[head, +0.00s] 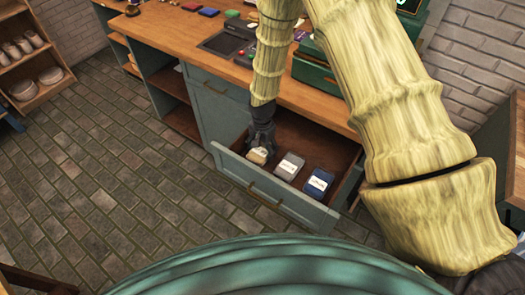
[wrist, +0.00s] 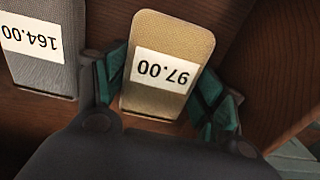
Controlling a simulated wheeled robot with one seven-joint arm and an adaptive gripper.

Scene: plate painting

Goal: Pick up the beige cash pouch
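The beige cash pouch (wrist: 167,40), labelled 97.00, lies in the open drawer; it also shows in the head view (head: 258,155) at the drawer's left end. My gripper (head: 262,145) points down into the drawer over this pouch. In the wrist view my gripper's (wrist: 162,88) two teal-padded fingers stand on either side of the pouch, very close to its edges. I cannot tell whether they press on it. The pouch lies level with its neighbours and does not look lifted.
A grey pouch (head: 290,166), labelled 164.00 in the wrist view, lies right of the beige one, then a blue pouch (head: 319,183). The drawer front (head: 270,193) and wooden counter (head: 330,105) bound the space. A green register (head: 312,65) stands on the counter.

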